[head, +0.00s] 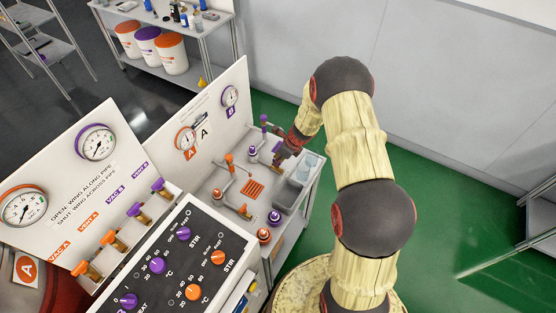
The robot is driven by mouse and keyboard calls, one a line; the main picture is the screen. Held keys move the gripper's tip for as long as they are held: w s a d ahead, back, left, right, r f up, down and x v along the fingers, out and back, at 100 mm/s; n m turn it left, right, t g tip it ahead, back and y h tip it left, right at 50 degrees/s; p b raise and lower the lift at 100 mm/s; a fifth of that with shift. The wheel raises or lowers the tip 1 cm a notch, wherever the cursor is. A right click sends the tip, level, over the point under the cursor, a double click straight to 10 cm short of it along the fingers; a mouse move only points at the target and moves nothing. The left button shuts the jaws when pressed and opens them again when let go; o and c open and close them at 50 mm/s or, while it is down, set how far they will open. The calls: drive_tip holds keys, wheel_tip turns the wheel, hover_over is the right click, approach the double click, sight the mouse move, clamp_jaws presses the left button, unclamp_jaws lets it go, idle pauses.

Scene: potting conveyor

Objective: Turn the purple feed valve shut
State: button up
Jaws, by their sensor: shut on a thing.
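My gripper (280,158) is at the right side of the grey bench, reaching down from my arm at the right. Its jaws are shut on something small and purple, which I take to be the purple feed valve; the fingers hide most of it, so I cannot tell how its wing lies. A purple-topped post (264,121) stands just behind the gripper. An orange-topped post (229,160) stands on the bench to the left, apart from the gripper.
Purple and orange knobs sit on the black control panel (165,270) in front. The gauge board (75,185) at left carries purple (158,185) and orange valve wings. Green floor is free at right.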

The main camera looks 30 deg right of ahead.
clamp_jaws()
drive_tip(key=shift+n, duration=0.3)
drive_tip(key=n, duration=0.1)
drive_tip(key=n+y, duration=0.1)
drive_tip(key=n, duration=0.1)
drive_tip(key=shift+w+d+g, duration=0.15)
drive_tip(key=shift+g, duration=0.25)
drive_tip(key=n, duration=0.2)
drive_tip(key=n+g, duration=0.1)
drive_tip(key=n, duration=0.1)
drive_tip(key=shift+w+g+y, duration=0.1)
drive_tip(key=shift+g+y, duration=0.2)
drive_tip(key=shift+y, duration=0.1)
drive_tip(key=n+g, duration=0.1)
drive_tip(key=n, duration=0.1)
drive_tip(key=n+b, duration=0.1)
drive_tip(key=n, duration=0.2)
drive_tip(key=shift+w+g, duration=0.1)
drive_tip(key=shift+g, duration=0.3)
drive_tip(key=n+g, duration=0.1)
drive_tip(key=n, duration=0.1)
drive_tip(key=n+b, duration=0.1)
drive_tip(key=n, duration=0.2)
drive_tip(key=shift+g, duration=0.4)
drive_tip(key=o, duration=0.5)
unclamp_jaws()
drive_tip(key=shift+w, duration=0.1)
drive_tip(key=shift+o, duration=0.2)
